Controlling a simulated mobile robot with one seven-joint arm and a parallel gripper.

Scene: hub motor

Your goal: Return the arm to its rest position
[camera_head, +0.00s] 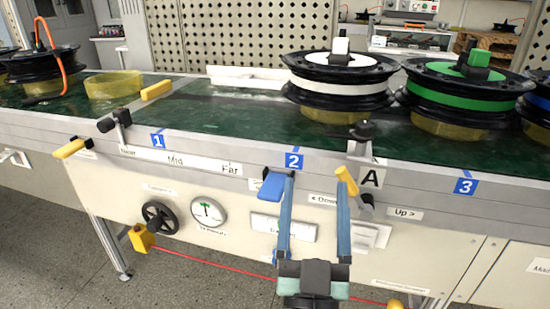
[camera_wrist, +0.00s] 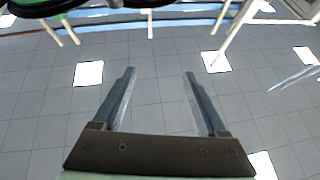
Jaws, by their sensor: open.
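My gripper (camera_head: 315,196) is in front of the workbench's front panel in the head view, with its two long blue fingers pointing up and spread apart. In the wrist view my gripper (camera_wrist: 159,72) also shows open, with nothing between its fingers and tiled floor behind them. In the head view the left finger's tip overlaps a blue lever handle (camera_head: 272,185). The right finger passes close to a yellow lever handle (camera_head: 347,181). I cannot tell whether either finger touches them.
Hub motors, one with a white band (camera_head: 340,82) and one with a green band (camera_head: 465,92), stand on the green bench top (camera_head: 215,115). A black handwheel (camera_head: 159,217) and a dial (camera_head: 208,211) are on the panel. A yellow-handled lever (camera_head: 70,149) sticks out at the left.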

